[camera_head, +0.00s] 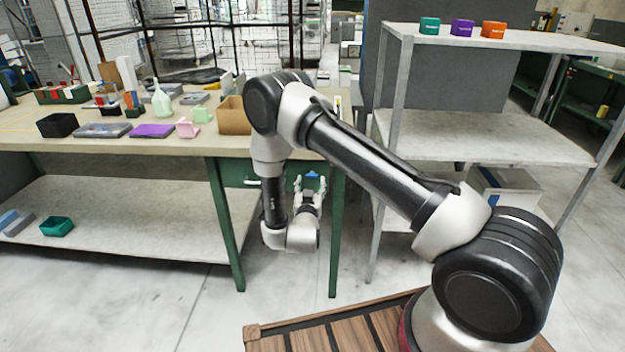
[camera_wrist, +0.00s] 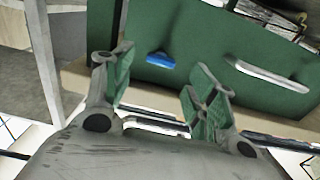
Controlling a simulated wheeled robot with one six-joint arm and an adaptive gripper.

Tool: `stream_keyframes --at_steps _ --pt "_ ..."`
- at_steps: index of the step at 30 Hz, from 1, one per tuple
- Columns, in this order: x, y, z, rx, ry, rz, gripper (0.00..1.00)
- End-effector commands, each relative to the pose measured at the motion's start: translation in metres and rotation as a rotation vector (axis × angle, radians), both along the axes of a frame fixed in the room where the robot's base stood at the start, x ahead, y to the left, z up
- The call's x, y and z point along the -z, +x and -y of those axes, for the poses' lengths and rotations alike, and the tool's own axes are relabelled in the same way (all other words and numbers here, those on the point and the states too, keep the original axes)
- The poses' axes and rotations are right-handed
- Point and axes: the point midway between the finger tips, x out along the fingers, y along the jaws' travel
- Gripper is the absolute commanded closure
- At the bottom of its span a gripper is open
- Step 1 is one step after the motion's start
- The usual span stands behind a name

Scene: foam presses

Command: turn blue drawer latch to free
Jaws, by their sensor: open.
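The blue drawer latch (camera_wrist: 160,58) is a small blue tab on the green drawer front (camera_wrist: 210,45). In the wrist view it lies beyond my fingertips, roughly between them, and looks clear of both. The latch also shows in the head view (camera_head: 312,175) just above the fingers. My gripper (camera_wrist: 160,85) is open and empty, with green-padded fingers pointing at the drawer front. It also shows in the head view (camera_head: 310,186) in front of the drawer under the bench. I cannot tell the exact gap to the latch.
A silver bar handle (camera_wrist: 268,75) is beside the latch on the drawer. A green bench leg (camera_head: 336,230) stands close right of my gripper. The bench top (camera_head: 60,143) carries bins and small items. A grey shelf rack (camera_head: 480,135) stands at right.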

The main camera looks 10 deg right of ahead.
Motion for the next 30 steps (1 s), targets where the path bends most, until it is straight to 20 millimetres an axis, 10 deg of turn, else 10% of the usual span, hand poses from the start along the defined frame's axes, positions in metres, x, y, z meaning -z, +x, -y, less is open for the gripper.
stream_keyframes --at_steps 9,19,26,30 --pt "0.0 0.042 0.014 0.001 0.001 -0.001 0.43" --pt "0.0 0.047 0.015 -0.001 0.001 -0.003 0.43" --pt "0.0 0.047 0.015 -0.001 0.001 -0.003 0.85" --pt "0.0 0.047 0.015 -0.001 0.002 -0.003 0.89"
